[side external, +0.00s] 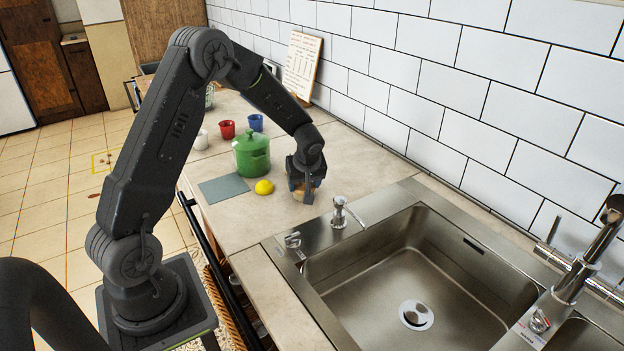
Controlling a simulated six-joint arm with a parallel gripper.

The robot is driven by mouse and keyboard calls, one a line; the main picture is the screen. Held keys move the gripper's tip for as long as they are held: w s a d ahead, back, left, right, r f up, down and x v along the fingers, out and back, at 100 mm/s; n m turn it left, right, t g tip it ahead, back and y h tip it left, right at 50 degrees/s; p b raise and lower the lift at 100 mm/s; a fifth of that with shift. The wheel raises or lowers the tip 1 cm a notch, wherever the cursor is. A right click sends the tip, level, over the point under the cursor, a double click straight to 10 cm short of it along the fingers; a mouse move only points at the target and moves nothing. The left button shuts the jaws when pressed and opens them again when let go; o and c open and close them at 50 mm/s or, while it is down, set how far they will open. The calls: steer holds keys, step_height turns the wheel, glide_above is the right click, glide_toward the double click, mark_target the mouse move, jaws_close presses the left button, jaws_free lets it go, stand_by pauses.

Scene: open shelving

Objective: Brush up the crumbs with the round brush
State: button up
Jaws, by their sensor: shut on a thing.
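My gripper (305,187) is low over the counter, between the yellow lemon-like thing and the sink. It is shut on a small tan and bluish thing, which I take to be the round brush (298,190). The fingers hide most of it, so its shape is unclear. It is at or just above the counter top; I cannot tell if it touches. I cannot make out any crumbs at this size.
A green lidded pot (252,157), a yellow lemon-like thing (264,187) and a grey-blue flat sheet (224,188) are left of my gripper. Red (227,130), blue (255,122) and white cups stand behind. A soap dispenser (341,213) and steel sink (420,285) are in front.

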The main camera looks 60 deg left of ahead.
steer(key=shift+s, duration=0.55)
steer(key=shift+w, duration=3.8)
step_height(320, 180, up, 8)
steer(key=shift+r, duration=0.1)
